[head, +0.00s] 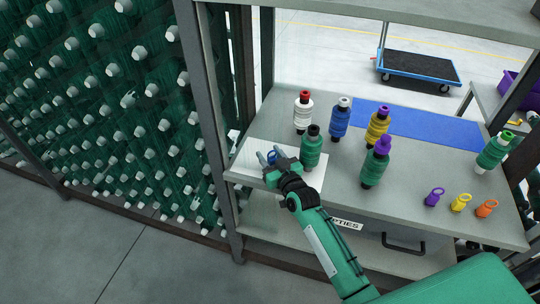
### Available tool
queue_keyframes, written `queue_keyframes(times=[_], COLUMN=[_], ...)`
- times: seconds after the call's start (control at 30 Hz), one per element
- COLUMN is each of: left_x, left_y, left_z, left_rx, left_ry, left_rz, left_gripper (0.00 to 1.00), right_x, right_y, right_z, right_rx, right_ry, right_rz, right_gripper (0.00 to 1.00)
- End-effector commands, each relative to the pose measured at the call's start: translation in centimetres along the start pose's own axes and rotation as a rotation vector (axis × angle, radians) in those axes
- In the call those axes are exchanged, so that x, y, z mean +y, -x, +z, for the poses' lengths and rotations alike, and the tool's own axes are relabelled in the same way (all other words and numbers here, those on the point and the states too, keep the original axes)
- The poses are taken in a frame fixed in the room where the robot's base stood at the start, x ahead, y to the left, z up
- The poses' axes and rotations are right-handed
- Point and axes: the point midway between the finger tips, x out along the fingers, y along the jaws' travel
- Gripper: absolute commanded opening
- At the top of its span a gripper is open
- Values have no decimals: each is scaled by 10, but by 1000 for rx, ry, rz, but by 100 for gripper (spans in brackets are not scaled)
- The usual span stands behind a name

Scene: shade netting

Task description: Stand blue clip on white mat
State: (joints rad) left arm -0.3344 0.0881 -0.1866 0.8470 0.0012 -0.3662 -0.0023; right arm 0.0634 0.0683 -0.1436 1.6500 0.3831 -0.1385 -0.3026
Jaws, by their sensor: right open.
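The white mat (313,181) lies at the left end of the grey shelf. A small blue clip (272,155) shows on the mat, between or right beside the fingertips of my right gripper. The fingers partly hide it, and I cannot tell whether they touch it. It seems to be upright. My right gripper (267,157) is open, low over the mat, with its fingers pointing left. My left gripper is not in view.
A green spool (312,148) stands close to my right gripper. White (302,115), blue (340,120), yellow (377,129) and more green spools (375,167) stand behind and right. Purple (434,197), yellow (461,203) and orange clips (487,208) stand at the front right. A blue mat (430,126) lies behind.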

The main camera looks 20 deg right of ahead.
Motion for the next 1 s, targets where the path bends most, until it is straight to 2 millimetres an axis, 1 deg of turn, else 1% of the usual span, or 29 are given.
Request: queue_keyframes(times=[0.17,0.37,0.5,0.6,0.7,0.8,1.0], left_x=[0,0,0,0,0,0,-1], left_y=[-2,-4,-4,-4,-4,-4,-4], left_z=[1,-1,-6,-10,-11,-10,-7], left_rx=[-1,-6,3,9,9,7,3], left_ry=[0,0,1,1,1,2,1], left_rz=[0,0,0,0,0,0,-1], left_gripper=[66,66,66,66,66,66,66], right_x=[0,0,0,0,0,0,0], right_y=[25,63,88,101,110,116,118], right_z=[3,3,3,2,2,1,1], right_rx=[-4,-4,-4,-3,-3,-2,-2], right_ry=[1,1,1,1,1,1,1], right_rz=[1,0,0,0,0,0,0], right_gripper=[45,45,45,45,45,45,45])
